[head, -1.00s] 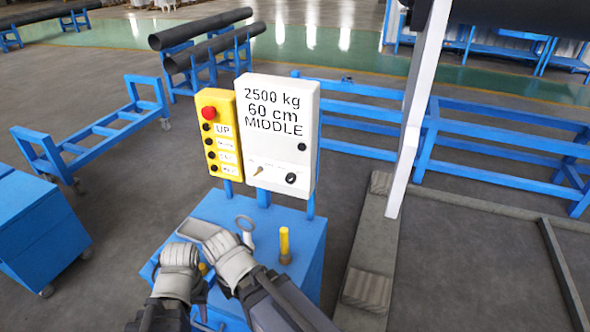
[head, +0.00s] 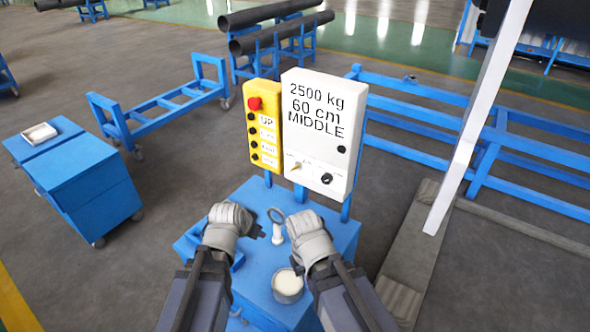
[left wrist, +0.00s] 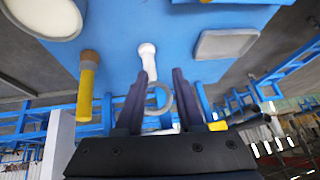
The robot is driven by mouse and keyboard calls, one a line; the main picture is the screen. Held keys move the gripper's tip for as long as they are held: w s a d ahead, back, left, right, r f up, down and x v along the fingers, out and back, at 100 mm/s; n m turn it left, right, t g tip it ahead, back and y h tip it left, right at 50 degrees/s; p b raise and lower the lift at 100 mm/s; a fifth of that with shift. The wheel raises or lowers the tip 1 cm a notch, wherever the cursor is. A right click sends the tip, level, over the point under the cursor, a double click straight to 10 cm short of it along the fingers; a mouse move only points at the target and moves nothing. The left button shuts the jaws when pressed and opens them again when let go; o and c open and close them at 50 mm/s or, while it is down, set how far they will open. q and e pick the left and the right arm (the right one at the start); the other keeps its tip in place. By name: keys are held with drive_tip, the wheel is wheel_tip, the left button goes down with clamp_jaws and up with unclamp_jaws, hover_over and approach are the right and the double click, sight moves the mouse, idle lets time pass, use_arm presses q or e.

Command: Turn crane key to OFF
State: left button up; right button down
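The crane control box (head: 322,130) is white and reads "2500 kg 60 cm MIDDLE". A small tan key (head: 297,167) sits at its lower left, beside a black knob (head: 326,178). The labels by the key are too small to read. My left gripper (head: 231,214) is over the blue cart (head: 262,200), below and left of the box. In the left wrist view its fingers (left wrist: 161,75) are apart and empty. My right gripper (head: 305,222) is below the box, apart from the key; its fingers cannot be made out.
A yellow button panel (head: 261,125) with a red button adjoins the box. A ringed white tool (head: 277,227) and a round container (head: 287,287) are on the cart. A yellow-handled tool (left wrist: 87,90) shows in the left wrist view. A white post (head: 470,130) stands right.

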use_arm(q)
drive_tip(key=w+d+r+m+t+h, duration=0.1)
drive_tip(key=w+d+r+m+t, duration=0.2)
drive_tip(key=r, duration=0.3)
drive_tip(key=w+d+r+m+t+h, duration=0.2)
drive_tip(key=w+d+r+m+t, duration=0.2)
drive_tip(key=d+r, duration=0.2)
drive_tip(key=shift+r+t, duration=0.35)
drive_tip(key=shift+t, duration=0.05)
drive_tip(key=shift+w, duration=0.1)
